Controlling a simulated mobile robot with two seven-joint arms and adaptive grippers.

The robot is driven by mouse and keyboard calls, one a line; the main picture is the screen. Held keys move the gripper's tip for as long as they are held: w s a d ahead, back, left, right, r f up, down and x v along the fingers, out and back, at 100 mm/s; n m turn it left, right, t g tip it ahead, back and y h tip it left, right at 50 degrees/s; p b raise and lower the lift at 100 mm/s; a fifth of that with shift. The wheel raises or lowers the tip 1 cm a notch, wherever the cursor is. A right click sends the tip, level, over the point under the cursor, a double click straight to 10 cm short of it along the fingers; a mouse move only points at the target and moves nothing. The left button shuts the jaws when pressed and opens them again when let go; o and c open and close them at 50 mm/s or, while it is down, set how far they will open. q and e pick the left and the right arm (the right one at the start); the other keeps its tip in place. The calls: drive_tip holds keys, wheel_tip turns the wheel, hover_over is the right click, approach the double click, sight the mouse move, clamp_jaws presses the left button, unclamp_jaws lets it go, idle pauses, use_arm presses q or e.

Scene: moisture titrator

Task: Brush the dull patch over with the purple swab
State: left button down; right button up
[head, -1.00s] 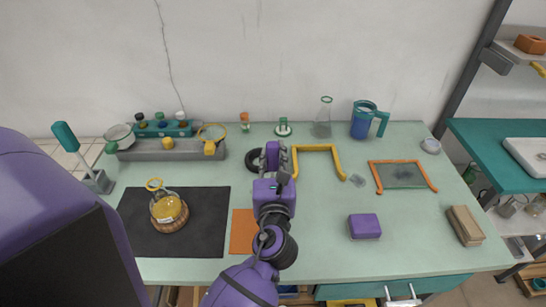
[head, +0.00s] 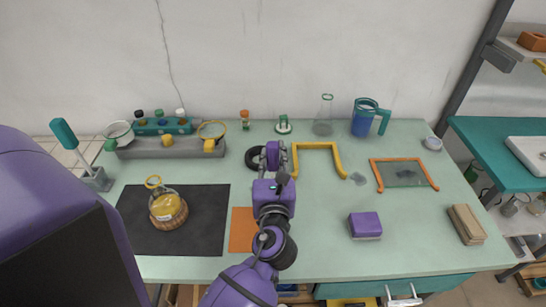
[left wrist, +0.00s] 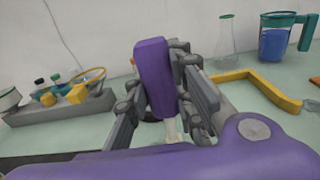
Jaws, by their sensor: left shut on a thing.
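My left gripper (head: 274,165) is shut on the purple swab (left wrist: 155,78). In the left wrist view the swab's purple block stands nearly upright between the fingers, with a pale end (left wrist: 172,130) below. In the head view the swab (head: 273,154) is above the table, between the black ring and the yellow frame. A small grey patch (head: 358,179) lies on the table just right of the yellow frame. Another dark patch (head: 405,174) shows inside the orange frame. I cannot tell which is the dull patch. The swab is apart from both. My right gripper is not in view.
The yellow frame (head: 340,162) and orange frame (head: 379,180) lie on the table (head: 320,230). A purple block (head: 365,225) sits nearer. A glass flask (head: 323,118) and blue jug (head: 364,120) stand behind. A black mat (head: 135,225) with a yellow-filled vessel (head: 166,208) is left.

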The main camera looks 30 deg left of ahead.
use_arm(q)
drive_tip(key=shift+f, duration=0.15)
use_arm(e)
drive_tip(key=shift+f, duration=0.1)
use_arm(q)
drive_tip(key=shift+a, duration=0.1)
drive_tip(key=s+a+p, duration=0.2)
drive_tip(key=s+a, duration=0.2)
drive_tip(key=a, duration=0.2)
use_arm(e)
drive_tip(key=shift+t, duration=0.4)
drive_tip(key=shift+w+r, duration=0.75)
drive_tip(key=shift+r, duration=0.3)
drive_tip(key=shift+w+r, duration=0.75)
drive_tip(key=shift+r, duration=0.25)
use_arm(q)
drive_tip(key=shift+w, duration=0.1)
drive_tip(key=shift+w+d, duration=0.5)
drive_tip(key=shift+d, duration=0.3)
drive_tip(key=shift+w+d, duration=0.45)
drive_tip(key=shift+d, duration=0.3)
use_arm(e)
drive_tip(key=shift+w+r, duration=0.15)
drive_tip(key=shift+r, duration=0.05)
